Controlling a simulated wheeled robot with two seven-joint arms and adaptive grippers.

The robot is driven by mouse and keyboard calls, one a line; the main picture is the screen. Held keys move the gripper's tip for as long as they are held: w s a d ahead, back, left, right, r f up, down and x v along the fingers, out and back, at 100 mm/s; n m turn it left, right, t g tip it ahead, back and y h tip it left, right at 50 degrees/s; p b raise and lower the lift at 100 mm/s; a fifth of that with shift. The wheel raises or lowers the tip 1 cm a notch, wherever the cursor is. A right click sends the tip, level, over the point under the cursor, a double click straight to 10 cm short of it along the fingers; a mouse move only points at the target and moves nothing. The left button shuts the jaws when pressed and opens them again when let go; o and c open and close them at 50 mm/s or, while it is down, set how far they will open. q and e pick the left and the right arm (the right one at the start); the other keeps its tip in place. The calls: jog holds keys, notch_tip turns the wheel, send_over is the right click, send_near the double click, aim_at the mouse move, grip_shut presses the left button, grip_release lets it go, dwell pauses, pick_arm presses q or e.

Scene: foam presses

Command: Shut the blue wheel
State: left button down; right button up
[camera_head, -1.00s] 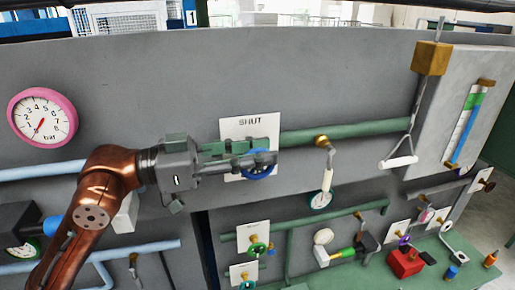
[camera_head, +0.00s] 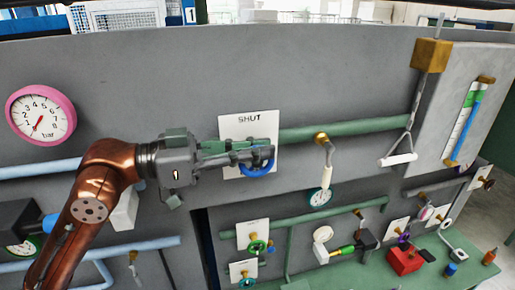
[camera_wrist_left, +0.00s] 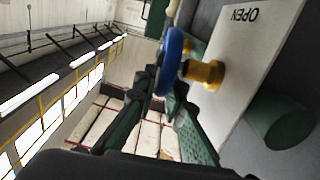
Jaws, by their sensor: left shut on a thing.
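The blue wheel (camera_head: 258,171) is on a white plate (camera_head: 238,128) marked SHUT, on the grey panel in the head view. My left gripper (camera_head: 262,152) reaches it from the left and is shut on its rim; the fingers hide its upper part. In the left wrist view, the blue wheel (camera_wrist_left: 171,62) stands edge-on between the green fingers, on a brass stem (camera_wrist_left: 206,74). The plate (camera_wrist_left: 235,60) shows the word OPEN there. My right gripper is not in view.
A green pipe (camera_head: 370,129) runs right from the plate. A pink-rimmed gauge (camera_head: 41,115) is at the far left. A white T-handle (camera_head: 398,160) hangs at the right. Below are small valves and a green bench (camera_head: 400,280) with a red box (camera_head: 405,261).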

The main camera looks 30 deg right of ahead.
aim_at(270, 170)
pick_arm(q)
jog(key=y, duration=0.3)
jog(key=shift+s+d+r+t, duration=0.1)
jog(key=shift+d+t, duration=0.3)
jog(key=y, duration=0.3)
jog(key=shift+s+d+f+t+y, duration=0.15)
jog(key=shift+d+f+t+y, duration=0.1)
jog(key=shift+d+t+y, duration=0.15)
jog(key=y, duration=0.3)
jog(key=shift+d+f+t, duration=0.3)
jog(key=shift+t, duration=0.1)
jog(key=shift+f+t+y, duration=0.15)
jog(key=shift+f+y, duration=0.05)
jog(key=shift+y, duration=0.65)
jog(key=shift+f+t+y, duration=0.15)
jog(key=shift+y, duration=0.7)
jog(key=c, duration=2)
grip_release()
jog(key=shift+d+f, duration=0.1)
